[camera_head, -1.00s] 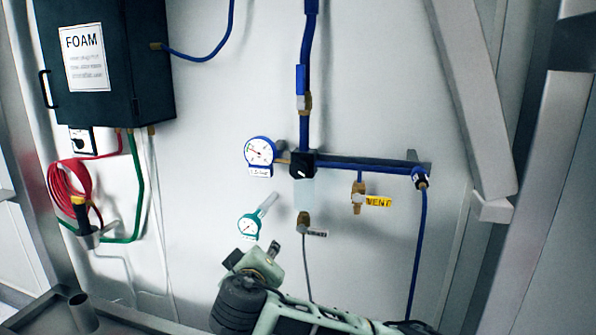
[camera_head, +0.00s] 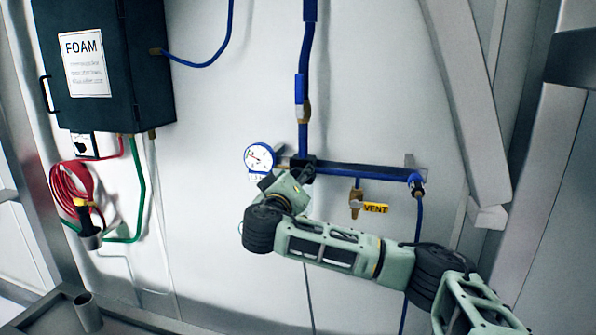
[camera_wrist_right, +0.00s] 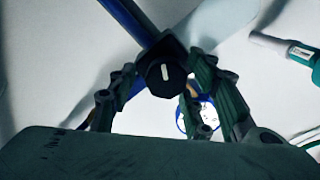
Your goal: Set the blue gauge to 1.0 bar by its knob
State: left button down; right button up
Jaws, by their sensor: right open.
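The blue gauge (camera_head: 260,158) is a white dial with a blue rim on the wall, left of the blue pipe. Its needle is too small to read surely. In the right wrist view, part of the gauge (camera_wrist_right: 207,114) shows behind the right finger. The black knob (camera_wrist_right: 165,75) has a white mark and sits between the open fingers of my right gripper (camera_wrist_right: 165,82), apparently without being gripped. In the head view, my right gripper (camera_head: 302,177) is at the pipe junction and mostly hides the knob. My left gripper is not in view.
The blue pipe (camera_head: 352,169) runs right from the junction to a brass vent valve (camera_head: 355,201) with a yellow tag. The dark FOAM cabinet (camera_head: 150,70) and red hose (camera_head: 68,190) are at the left.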

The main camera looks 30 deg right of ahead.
jog(key=shift+w+d, duration=0.1)
jog(key=shift+w, duration=0.05)
jog(key=c, duration=1)
jog(key=shift+c, duration=0.2)
jog(key=shift+b, duration=0.4)
